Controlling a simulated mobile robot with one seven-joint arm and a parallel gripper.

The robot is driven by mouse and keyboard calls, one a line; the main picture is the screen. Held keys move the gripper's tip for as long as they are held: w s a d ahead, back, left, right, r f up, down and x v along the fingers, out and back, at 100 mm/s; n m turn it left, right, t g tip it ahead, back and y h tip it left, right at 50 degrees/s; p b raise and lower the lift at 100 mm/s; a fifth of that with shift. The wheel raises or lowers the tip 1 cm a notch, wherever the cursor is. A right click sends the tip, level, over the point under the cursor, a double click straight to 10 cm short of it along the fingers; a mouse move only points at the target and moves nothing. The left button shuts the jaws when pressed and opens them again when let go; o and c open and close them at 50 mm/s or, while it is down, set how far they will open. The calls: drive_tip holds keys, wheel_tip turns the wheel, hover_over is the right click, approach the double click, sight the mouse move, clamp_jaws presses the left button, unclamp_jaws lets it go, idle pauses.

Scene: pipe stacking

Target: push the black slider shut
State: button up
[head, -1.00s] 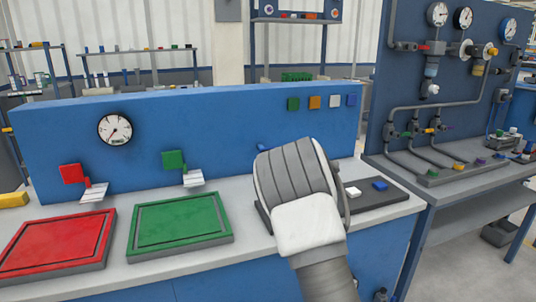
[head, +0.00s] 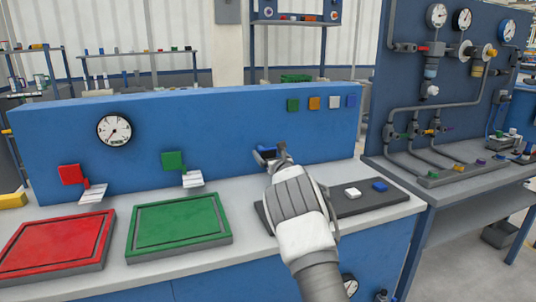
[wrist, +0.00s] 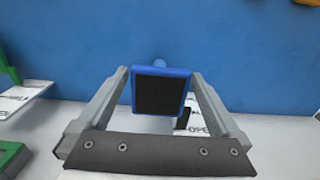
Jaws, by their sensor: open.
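In the wrist view a black square panel with a blue rim (wrist: 160,92) stands in front of the blue wall, between the two fingers of my gripper (wrist: 160,74). The fingers are apart, one on each side of it, and I see no clear contact. A small black piece (wrist: 183,118) shows just below its right corner, partly hidden, over a white label plate. I cannot tell which black part is the slider. In the head view my gripper (head: 275,154) is at the blue panel wall, with a bit of the blue-rimmed panel (head: 264,157) beside it.
The blue wall (head: 230,124) rises behind. A red tray (head: 55,242) and green tray (head: 180,222) lie to the left. A dark plate (head: 380,202) with a white and a blue button lies right of my wrist.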

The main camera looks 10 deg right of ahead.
drive_tip(key=shift+w, duration=0.4)
drive_tip(key=shift+c, duration=0.2)
clamp_jaws()
